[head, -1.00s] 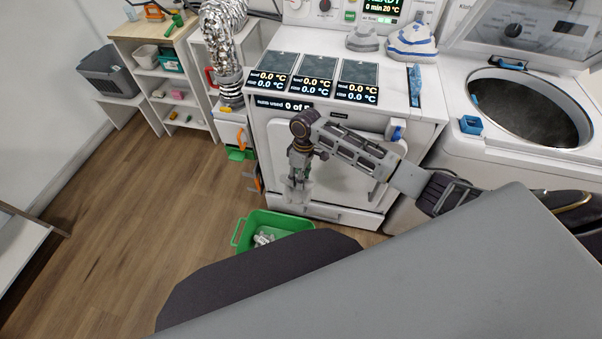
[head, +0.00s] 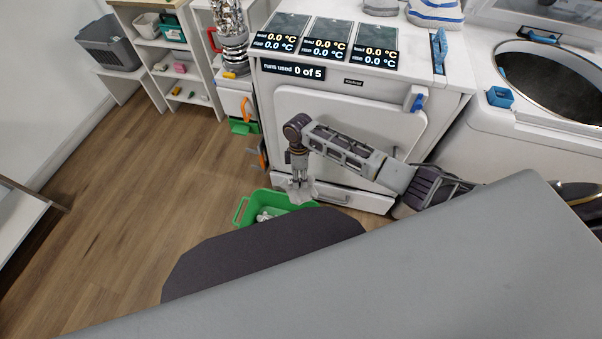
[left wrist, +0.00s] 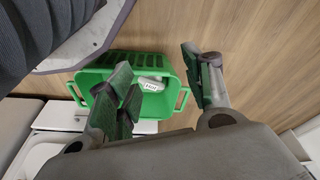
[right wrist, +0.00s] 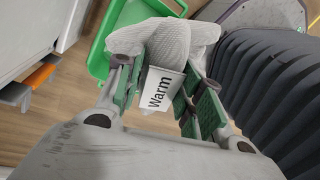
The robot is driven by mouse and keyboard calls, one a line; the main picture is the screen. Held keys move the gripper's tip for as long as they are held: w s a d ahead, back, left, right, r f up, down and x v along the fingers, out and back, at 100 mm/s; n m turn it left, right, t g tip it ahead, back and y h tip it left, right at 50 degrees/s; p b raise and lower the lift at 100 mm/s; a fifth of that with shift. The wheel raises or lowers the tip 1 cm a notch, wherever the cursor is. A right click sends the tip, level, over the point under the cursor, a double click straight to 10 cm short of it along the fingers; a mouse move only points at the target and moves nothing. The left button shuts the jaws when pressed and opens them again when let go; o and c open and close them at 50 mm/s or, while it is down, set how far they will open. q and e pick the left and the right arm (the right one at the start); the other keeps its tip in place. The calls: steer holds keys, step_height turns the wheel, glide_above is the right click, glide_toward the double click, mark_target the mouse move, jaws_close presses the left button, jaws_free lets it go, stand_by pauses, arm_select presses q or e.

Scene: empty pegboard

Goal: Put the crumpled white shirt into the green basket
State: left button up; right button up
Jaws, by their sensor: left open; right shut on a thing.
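The crumpled white shirt (right wrist: 165,42) is pinched in my right gripper (right wrist: 160,82); a white tag reading "Warm" hangs from it. In the head view the shirt (head: 301,189) is a small pale bundle under my right gripper (head: 300,180), overlapping the basket's right part; whether it touches the basket is unclear. The green basket (head: 240,207) stands on the floor, partly hidden by my body, and shows in the left wrist view (left wrist: 172,108) and right wrist view (right wrist: 98,58). A whitish item (left wrist: 150,84) lies inside it. My left gripper (left wrist: 160,85) is open and empty.
A white machine (head: 350,110) with a drawer-like lower panel stands just behind the basket. A top-opening washer (head: 500,140) is at the right. A shelf unit (head: 165,60) and a grey crate (head: 108,42) are at the back left. The wooden floor (head: 130,180) on the left is clear.

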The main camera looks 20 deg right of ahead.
arm_select(q)
step_height(320, 180, up, 11)
steer(key=w+d+b, duration=0.1)
steer(key=b, duration=1.1)
steer(key=shift+w+d+t+h, duration=0.3)
steer(key=shift+w+d+t, duration=0.05)
steer(key=shift+w+t, duration=0.05)
arm_select(e)
steer(key=s+a+f+n+h, duration=0.1)
steer(key=f+n, duration=0.4)
steer(key=f, duration=0.5)
steer(key=s+a+f+n+h, duration=0.1)
steer(key=f+n, duration=0.4)
steer(key=f, duration=0.6)
steer(key=shift+s+a+f, duration=0.15)
steer(key=shift+s+a, duration=0.1)
steer(key=shift+a, duration=0.45)
arm_select(q)
steer(key=shift+d+f+b, duration=0.1)
steer(key=shift+f+b, duration=0.05)
steer(key=shift+b, duration=0.15)
arm_select(e)
steer(key=shift+f, duration=0.2)
